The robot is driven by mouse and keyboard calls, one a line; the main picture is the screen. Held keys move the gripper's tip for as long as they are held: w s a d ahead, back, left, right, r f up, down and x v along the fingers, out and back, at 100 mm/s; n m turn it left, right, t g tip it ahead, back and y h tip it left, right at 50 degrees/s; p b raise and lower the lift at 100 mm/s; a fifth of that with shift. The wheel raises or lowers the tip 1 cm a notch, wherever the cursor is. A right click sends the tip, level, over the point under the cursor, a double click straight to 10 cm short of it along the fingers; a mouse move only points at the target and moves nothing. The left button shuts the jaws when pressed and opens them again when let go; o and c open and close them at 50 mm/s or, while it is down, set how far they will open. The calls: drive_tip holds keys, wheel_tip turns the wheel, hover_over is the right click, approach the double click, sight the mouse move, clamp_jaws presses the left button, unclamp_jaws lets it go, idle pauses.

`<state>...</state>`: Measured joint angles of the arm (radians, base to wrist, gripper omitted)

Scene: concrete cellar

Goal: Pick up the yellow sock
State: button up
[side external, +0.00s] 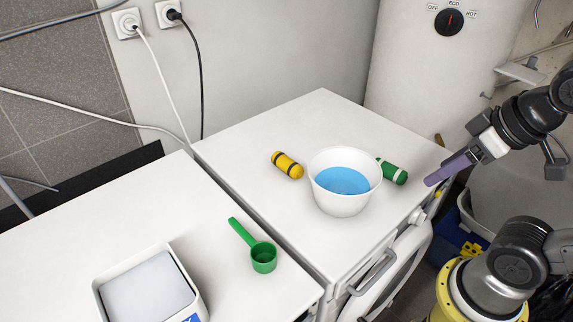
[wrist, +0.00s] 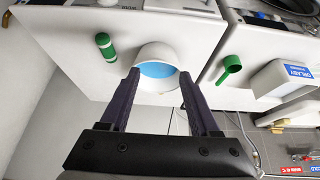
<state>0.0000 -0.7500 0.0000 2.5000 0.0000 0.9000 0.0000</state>
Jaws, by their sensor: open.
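The yellow sock (side external: 287,165) is a rolled bundle with dark bands. It lies on the white machine top, left of a white bowl (side external: 341,203) holding blue liquid. I cannot make out the sock in the wrist view. A green rolled bundle with pale bands (side external: 392,172) lies on the bowl's right; it also shows in the wrist view (wrist: 105,46). My gripper (side external: 433,182) is open and empty near the machine's right edge, apart from the sock, with the bowl and green bundle between them. In the wrist view its fingertips (wrist: 160,75) frame the bowl (wrist: 143,55).
A green scoop (side external: 263,257) and a white open box (side external: 149,285) stand on the nearer left machine. A gap runs between the two machines. The white top behind and left of the sock is clear. A white boiler (side external: 418,70) stands at the back.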

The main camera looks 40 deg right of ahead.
drive_tip(key=o, duration=0.4)
drive_tip(key=shift+w, duration=0.1)
drive_tip(key=w+r+t, duration=0.1)
drive_tip(key=w+r, duration=0.2)
drive_tip(key=g, duration=0.2)
hover_over(290, 161)
drive_tip(key=s, duration=0.2)
wheel_tip(290, 161, down, 18)
drive_tip(key=shift+w+r, duration=0.1)
drive_tip(key=shift+s+x, duration=0.2)
drive_tip(key=shift+x, duration=2.9)
